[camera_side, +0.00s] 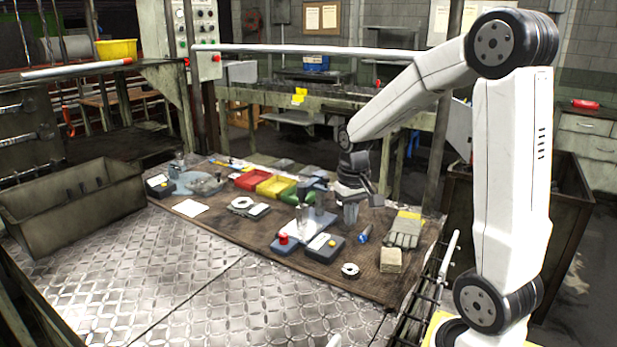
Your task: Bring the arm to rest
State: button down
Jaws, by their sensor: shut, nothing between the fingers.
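My white arm rises at the right and bends over to the left. My gripper (351,212) points down above the right part of the wooden work board (225,245). Its fingers are shut and nothing shows between them. The fingertips are small here, and I cannot tell how far they are above the board. A metal stand on a blue-grey base (318,220) is just to the left of my gripper. A pair of grey-green gloves (404,230) lies to its right.
A red-button box (284,244), a dark box (325,247), a blue cylinder (365,233), a metal ring (350,270) and a tan block (391,260) lie near my gripper. A metal bin (75,205) stands left.

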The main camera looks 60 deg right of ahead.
jog(key=shift+s+a, duration=0.2)
jog(key=shift+s, duration=0.3)
jog(key=shift+a, duration=0.1)
